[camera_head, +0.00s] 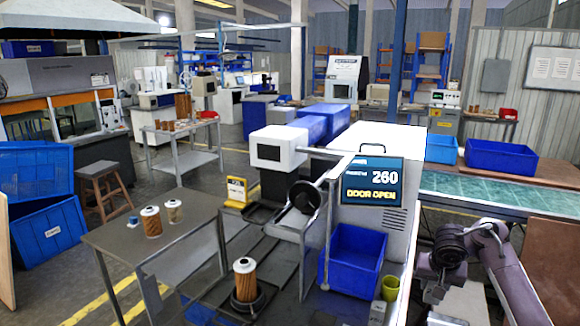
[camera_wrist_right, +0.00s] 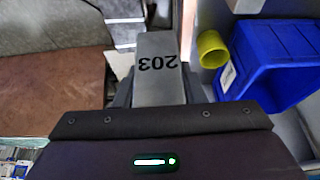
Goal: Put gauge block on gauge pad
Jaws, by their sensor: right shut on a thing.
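A grey block marked 203 (camera_wrist_right: 157,48), which I take as the gauge block, is held between the fingers of my right gripper (camera_wrist_right: 158,92) in the right wrist view. The number reads upside down there. In the head view my right gripper (camera_head: 433,288) is at the lower right, pointing down, beside the machine with the display. I cannot make out the block clearly in that view. I cannot identify the gauge pad in either view. My left gripper is not in view.
A blue bin (camera_head: 352,262) and a yellow cup (camera_head: 390,288) stand left of my right gripper; the bin (camera_wrist_right: 275,60) and cup (camera_wrist_right: 211,48) also show in the wrist view. A machine display (camera_head: 372,183) reads 260, DOOR OPEN. Filter cartridges (camera_head: 151,222) stand on a table (camera_head: 190,208).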

